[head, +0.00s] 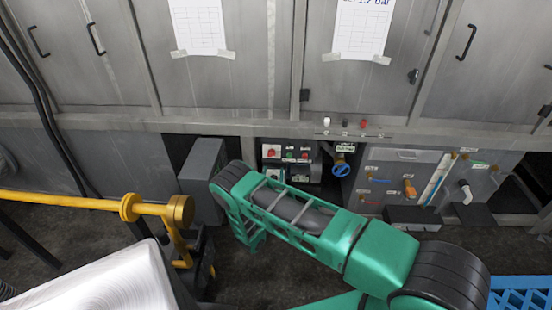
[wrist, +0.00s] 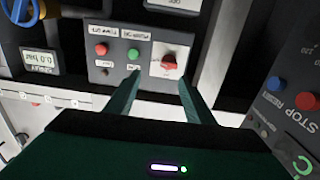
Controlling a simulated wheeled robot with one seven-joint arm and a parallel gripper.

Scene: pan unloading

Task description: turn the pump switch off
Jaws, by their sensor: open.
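The pump switch appears to be the red rotary knob on a white plate (wrist: 169,61) on a grey control panel (wrist: 104,72). In the head view the same white plate with red (head: 271,151) shows at the panel's upper left. My gripper (wrist: 160,78) is open and empty. Its two green fingers point at the panel, with the knob just beyond the tips and roughly between them, nearer the right finger. I cannot tell whether they touch it. The knob's exact setting is too small to read. In the head view my forearm hides most of my gripper.
A red button (wrist: 101,49) and a green button (wrist: 133,54) sit beside the switch. A blue valve wheel (head: 341,169) stands right of the panel. A grey box (head: 203,178) stands close on its left. A yellow pipe (head: 70,202) runs at left.

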